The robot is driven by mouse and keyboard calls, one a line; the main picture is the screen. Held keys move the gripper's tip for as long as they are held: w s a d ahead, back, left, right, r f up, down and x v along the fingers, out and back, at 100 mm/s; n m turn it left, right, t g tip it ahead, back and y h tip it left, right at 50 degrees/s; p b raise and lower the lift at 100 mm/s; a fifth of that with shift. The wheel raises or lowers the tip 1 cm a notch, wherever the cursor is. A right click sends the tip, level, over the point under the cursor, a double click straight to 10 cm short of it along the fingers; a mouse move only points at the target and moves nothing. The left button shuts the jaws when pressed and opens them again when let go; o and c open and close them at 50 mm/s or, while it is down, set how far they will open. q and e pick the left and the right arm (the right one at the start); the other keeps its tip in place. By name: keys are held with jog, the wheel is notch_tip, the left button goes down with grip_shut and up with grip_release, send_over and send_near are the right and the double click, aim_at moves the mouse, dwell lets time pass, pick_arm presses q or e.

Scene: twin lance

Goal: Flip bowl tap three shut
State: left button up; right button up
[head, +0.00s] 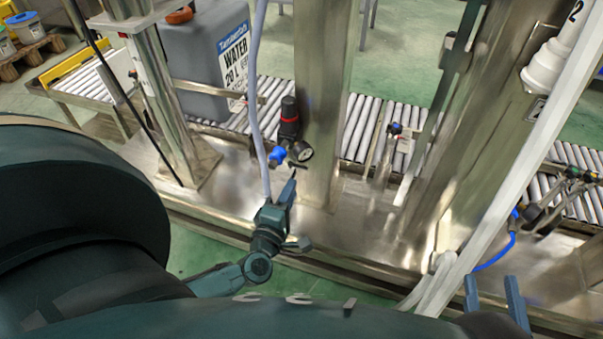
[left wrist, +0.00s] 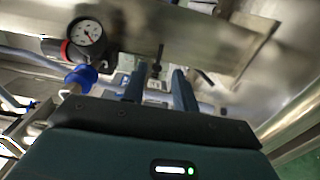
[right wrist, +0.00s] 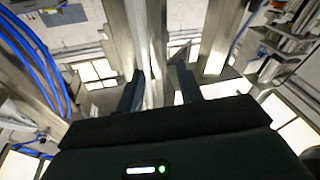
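A filter unit with a dark bowl and red band (head: 289,120) is mounted on the steel post. Its round gauge (head: 302,151) and blue fitting (head: 277,156) show below; the gauge also shows in the left wrist view (left wrist: 87,33). My left gripper (head: 289,180) is just below the gauge, fingers apart. In the left wrist view a small dark lever (left wrist: 157,62) appears between and beyond the fingertips; I cannot tell its position or whether they touch it. No tap is legibly numbered three. My right gripper (head: 494,283) is open and empty at lower right, away from the filter unit.
Steel posts (head: 322,90) rise from the metal frame. A grey water canister (head: 200,60) stands on the roller conveyor (head: 355,125) behind. A pale pole (head: 515,175) crosses near my right gripper. Other fittings with blue hose (head: 497,259) are at right.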

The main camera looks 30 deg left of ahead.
aim_at(298, 166)
pick_arm(q)
jog(key=b+x, duration=0.1)
jog(key=x, duration=0.6)
jog(key=shift+w, duration=0.35)
jog(key=shift+c, duration=0.2)
grip_shut()
